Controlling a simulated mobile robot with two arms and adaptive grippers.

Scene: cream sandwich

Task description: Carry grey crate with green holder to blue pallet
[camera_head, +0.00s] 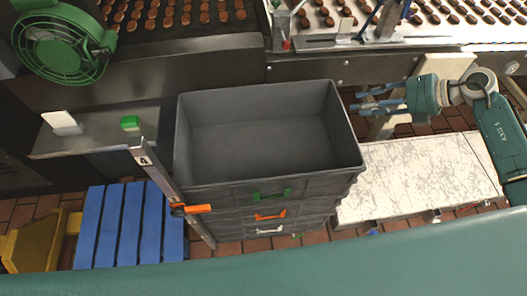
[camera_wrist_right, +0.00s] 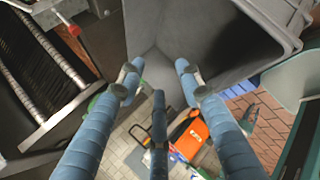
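The grey crate with the green holder (camera_head: 222,194) is empty and is the top one of a stack in the middle of the head view. Its green holder (camera_head: 271,195) is on the front wall. My right gripper (camera_head: 362,103) is just right of the crate, its blue fingers spread and pointing left towards the crate's right rim. It holds nothing. In the right wrist view the fingers (camera_wrist_right: 157,85) are apart, with a grey crate wall (camera_wrist_right: 225,40) beyond them. The blue pallet (camera_head: 130,225) lies on the floor at lower left, bare where visible. My left gripper is not in view.
Crates with an orange holder (camera_head: 270,215) and a white holder (camera_head: 270,230) are underneath. A post marked 4 (camera_head: 165,180) stands between stack and pallet. A metal shelf (camera_head: 95,135) is above the pallet. A conveyor (camera_head: 360,70) runs behind; a pale worn platform (camera_head: 420,175) is right.

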